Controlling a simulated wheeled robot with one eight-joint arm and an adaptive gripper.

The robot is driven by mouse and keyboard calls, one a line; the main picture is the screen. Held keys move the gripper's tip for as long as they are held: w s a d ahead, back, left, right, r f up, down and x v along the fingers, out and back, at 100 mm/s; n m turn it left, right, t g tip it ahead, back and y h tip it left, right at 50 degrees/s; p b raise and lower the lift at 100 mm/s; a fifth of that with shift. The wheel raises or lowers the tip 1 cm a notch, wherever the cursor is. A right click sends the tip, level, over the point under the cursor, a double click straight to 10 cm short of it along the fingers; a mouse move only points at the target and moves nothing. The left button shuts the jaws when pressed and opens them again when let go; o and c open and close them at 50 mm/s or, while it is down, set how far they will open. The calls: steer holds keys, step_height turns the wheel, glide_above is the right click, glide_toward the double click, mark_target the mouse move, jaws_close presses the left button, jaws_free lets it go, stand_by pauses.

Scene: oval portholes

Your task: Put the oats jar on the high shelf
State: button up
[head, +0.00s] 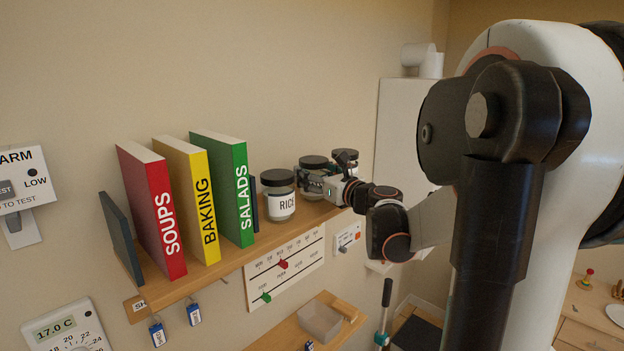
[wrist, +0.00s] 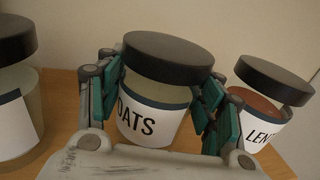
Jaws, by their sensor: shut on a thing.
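The oats jar (wrist: 153,97) has a black lid and a white label reading OATS. My gripper (wrist: 158,100) is shut on it, with one finger on each side of the jar. In the head view my gripper (head: 322,186) is at the right end of the wooden shelf (head: 262,243), and the oats jar's black lid (head: 314,161) shows above it. The jar looks upright. Its base is hidden, so I cannot tell whether it touches the shelf.
The rice jar (head: 278,196) stands close left of the oats jar, and the lentils jar (wrist: 264,105) close right. Red (head: 152,210), yellow (head: 188,200) and green (head: 224,188) books stand further left. A lower shelf (head: 285,335) holds a pale bin (head: 320,322).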

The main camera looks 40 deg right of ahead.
steer(key=shift+s+r, duration=0.2)
steer(key=shift+s, duration=0.15)
steer(key=shift+f, duration=0.15)
steer(key=o, duration=1.5)
steer(key=shift+w+f, duration=0.1)
steer(key=shift+w, duration=0.1)
steer(key=shift+c, duration=0.2)
steer(key=shift+s, duration=0.15)
